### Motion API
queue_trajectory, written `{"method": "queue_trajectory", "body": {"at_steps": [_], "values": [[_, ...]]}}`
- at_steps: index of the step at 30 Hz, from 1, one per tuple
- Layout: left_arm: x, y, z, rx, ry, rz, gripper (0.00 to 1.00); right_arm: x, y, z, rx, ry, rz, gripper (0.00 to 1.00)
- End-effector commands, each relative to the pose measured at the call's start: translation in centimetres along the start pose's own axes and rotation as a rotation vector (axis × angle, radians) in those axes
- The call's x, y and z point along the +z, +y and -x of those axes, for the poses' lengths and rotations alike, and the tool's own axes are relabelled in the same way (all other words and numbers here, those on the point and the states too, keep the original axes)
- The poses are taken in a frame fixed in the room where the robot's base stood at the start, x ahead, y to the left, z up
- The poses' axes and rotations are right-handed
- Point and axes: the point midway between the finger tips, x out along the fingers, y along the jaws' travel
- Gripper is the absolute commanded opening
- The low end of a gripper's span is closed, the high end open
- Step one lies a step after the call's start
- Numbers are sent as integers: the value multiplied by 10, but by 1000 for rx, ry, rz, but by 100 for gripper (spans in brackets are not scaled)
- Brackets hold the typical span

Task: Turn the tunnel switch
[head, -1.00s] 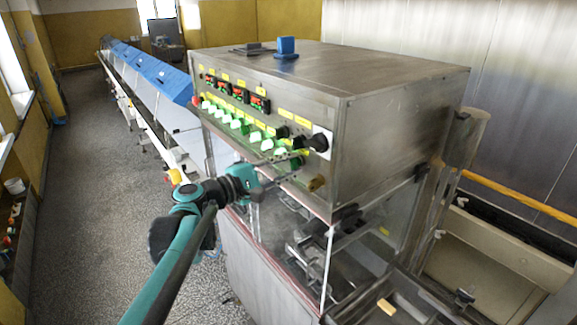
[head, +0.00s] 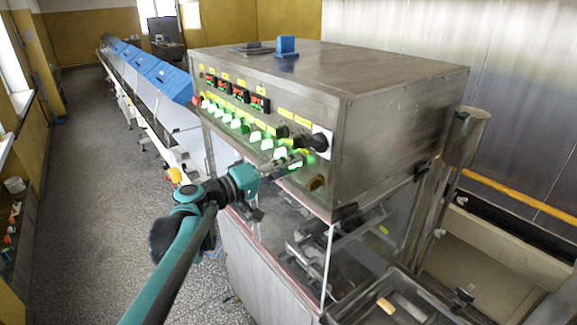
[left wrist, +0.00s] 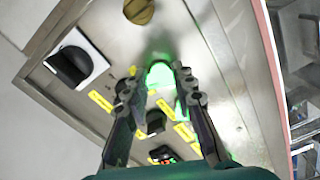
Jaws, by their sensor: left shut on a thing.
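A row of green-lit switches (head: 254,136) runs along the sloped front panel (head: 300,132) of the steel machine. My left gripper (head: 298,159) is at the near end of this row. In the left wrist view, its fingers (left wrist: 157,74) stand on either side of a green-lit switch (left wrist: 160,75) and are shut on it. Another green switch (left wrist: 181,109) lies just beyond, partly behind a finger. The yellow labels are too small to read, so I cannot tell which switch is the tunnel switch. My right gripper is not in view.
A large black rotary knob on a white plate (head: 320,143) sits close beside the gripper. A brass-coloured knob (head: 316,183) is just below. Small red displays (head: 240,94) line the upper panel. Clear guarding (head: 280,225) stands beneath it.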

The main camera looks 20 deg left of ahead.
Motion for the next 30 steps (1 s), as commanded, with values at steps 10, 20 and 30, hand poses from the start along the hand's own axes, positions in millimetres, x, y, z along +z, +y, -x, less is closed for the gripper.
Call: {"method": "queue_trajectory", "body": {"at_steps": [10,20,30], "values": [[0,-1,0,-2,-1,-127,0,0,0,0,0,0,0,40],[0,-1,0,-2,-1,-148,0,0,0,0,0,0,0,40],[0,-1,0,-1,-1,-146,47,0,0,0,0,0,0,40]]}}
